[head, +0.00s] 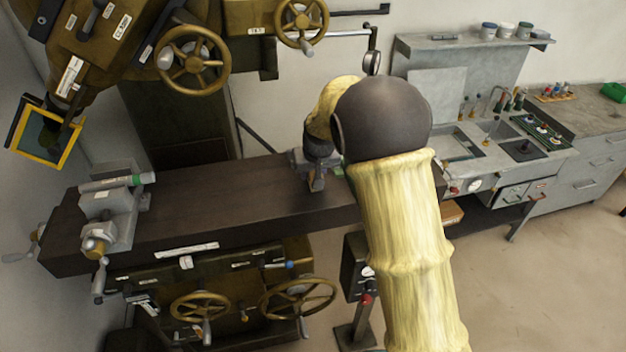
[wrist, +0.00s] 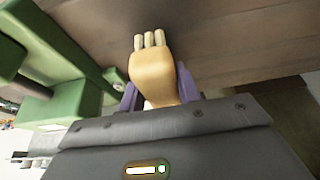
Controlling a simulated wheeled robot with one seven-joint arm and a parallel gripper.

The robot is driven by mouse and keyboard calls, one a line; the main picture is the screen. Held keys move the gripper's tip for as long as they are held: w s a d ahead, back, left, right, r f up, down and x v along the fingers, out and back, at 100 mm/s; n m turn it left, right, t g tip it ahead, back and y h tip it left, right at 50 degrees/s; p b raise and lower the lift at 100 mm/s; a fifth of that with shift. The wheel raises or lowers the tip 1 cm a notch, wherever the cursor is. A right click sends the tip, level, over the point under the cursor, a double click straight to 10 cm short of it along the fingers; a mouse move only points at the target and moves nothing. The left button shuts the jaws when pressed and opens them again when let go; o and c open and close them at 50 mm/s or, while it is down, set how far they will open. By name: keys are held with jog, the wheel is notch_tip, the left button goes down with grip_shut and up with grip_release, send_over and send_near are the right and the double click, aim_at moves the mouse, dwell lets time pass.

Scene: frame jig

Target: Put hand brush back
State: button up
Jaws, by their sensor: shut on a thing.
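In the wrist view, the purple fingers of my gripper (wrist: 158,90) are shut on a tan wooden piece with several pale stubby tips at its far end. I take this to be the hand brush (wrist: 152,72); its lower part is hidden between the fingers. In the head view, my gripper (head: 317,180) is over the right part of the long dark machine table (head: 225,205). The brush cannot be made out there, and my arm covers the area to the right. Whether the brush touches the table cannot be told.
A grey vise (head: 108,212) with a green-banded cylinder on it stands at the table's left end. Brown handwheels (head: 193,60) hang above and others sit below the table front. The table between vise and gripper is clear. A grey sink bench (head: 490,150) stands at right.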

jog(key=shift+f+p, duration=0.4)
jog(key=shift+f, duration=1.2)
jog(key=shift+f, duration=0.15)
jog(key=o, duration=0.9)
jog(key=shift+o, duration=0.2)
jog(key=shift+s+r, duration=0.15)
jog(key=shift+r, duration=0.45)
jog(key=b+v, duration=0.3)
jog(key=v, duration=0.8)
